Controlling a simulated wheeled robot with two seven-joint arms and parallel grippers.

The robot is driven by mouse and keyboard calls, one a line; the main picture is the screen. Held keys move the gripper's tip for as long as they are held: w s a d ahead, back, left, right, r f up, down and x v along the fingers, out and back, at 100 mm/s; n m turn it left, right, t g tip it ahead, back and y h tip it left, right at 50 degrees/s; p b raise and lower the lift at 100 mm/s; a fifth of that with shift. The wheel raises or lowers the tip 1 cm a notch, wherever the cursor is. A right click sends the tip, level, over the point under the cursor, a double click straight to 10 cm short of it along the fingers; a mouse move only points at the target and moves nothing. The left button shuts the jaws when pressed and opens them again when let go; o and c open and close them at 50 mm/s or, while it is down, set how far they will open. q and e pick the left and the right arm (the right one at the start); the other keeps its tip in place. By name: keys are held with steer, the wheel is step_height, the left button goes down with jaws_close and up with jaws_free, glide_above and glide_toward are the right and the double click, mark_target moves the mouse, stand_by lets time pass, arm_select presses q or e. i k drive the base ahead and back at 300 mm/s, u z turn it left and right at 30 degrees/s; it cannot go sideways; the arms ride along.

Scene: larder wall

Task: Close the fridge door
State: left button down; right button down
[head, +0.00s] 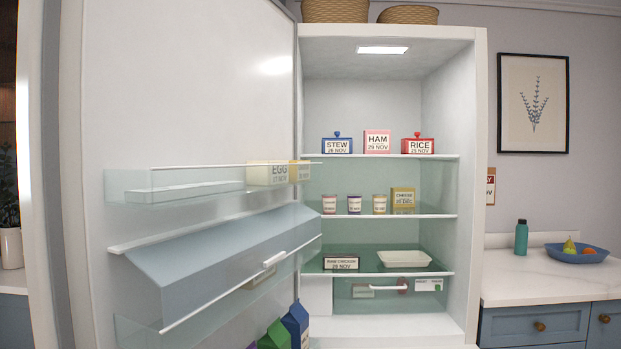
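The fridge door (190,80) stands wide open on the left, its inner face toward me. It carries a clear upper bin (185,192) with an egg box (268,173), a grey-blue lidded compartment (215,255), and a lower bin with cartons (296,325). The lit fridge cabinet (480,120) is open behind it. Its shelves hold a blue STEW box (337,145), a HAM box (377,142), a red RICE box (417,145), small jars (354,205) and a white tray (404,258). Neither of my grippers shows in the head view.
A counter (550,278) with blue drawers (535,325) stands right of the fridge. It holds a teal bottle (521,238) and a blue fruit bowl (577,255). Baskets (335,11) sit on top of the fridge. A framed picture (533,104) hangs on the wall.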

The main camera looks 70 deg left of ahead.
mark_target(138, 123)
steer(key=z, duration=0.55)
steer(key=k, duration=2.25)
steer(key=u, duration=1.9)
steer(key=i, duration=1)
steer(key=z, duration=0.5)
steer(key=k, duration=0.55)
steer(key=z, duration=0.25)
